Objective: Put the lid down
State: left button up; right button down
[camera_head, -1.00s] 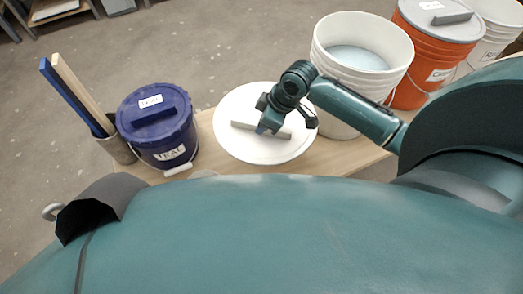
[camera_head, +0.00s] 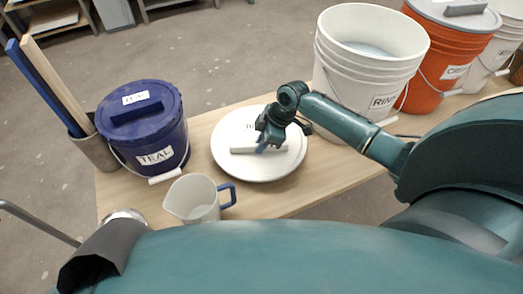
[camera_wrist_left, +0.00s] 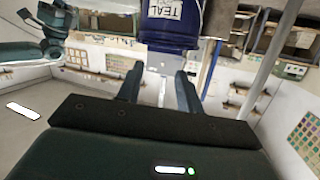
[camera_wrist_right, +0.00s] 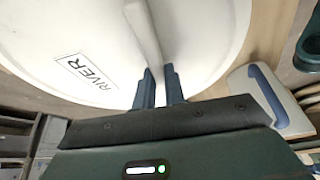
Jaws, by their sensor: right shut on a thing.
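The lid (camera_head: 228,165) is a round white disc with a pale bar handle (camera_head: 243,150). In the right wrist view the lid (camera_wrist_right: 200,45) shows a RIVER label, and its bar handle runs down to my fingertips. My right gripper (camera_head: 263,146) is shut on this handle; its fingers also show in the right wrist view (camera_wrist_right: 160,78). The lid looks roughly level over the wooden table. I cannot tell whether its underside touches the tabletop. My left gripper (camera_wrist_left: 158,85) is open and empty, with the blue TEAL bucket (camera_wrist_left: 170,28) beyond its fingers.
The lidded TEAL bucket (camera_head: 150,143) stands left of the lid; a white jug (camera_head: 192,199) with a blue handle is in front. A white open bucket (camera_head: 365,85) and an orange bucket (camera_head: 448,62) stand right. Sticks stand in a holder (camera_head: 95,150) far left.

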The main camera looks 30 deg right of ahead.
jog(key=shift+f, duration=0.95)
jog(key=shift+f+b, duration=0.3)
jog(key=shift+f, duration=0.1)
pick_arm(q)
jog(key=shift+w+d+t, duration=0.1)
jog(key=shift+t, duration=0.3)
pick_arm(e)
jog(key=c, duration=1.5)
grip_release()
jog(key=shift+r, duration=0.1)
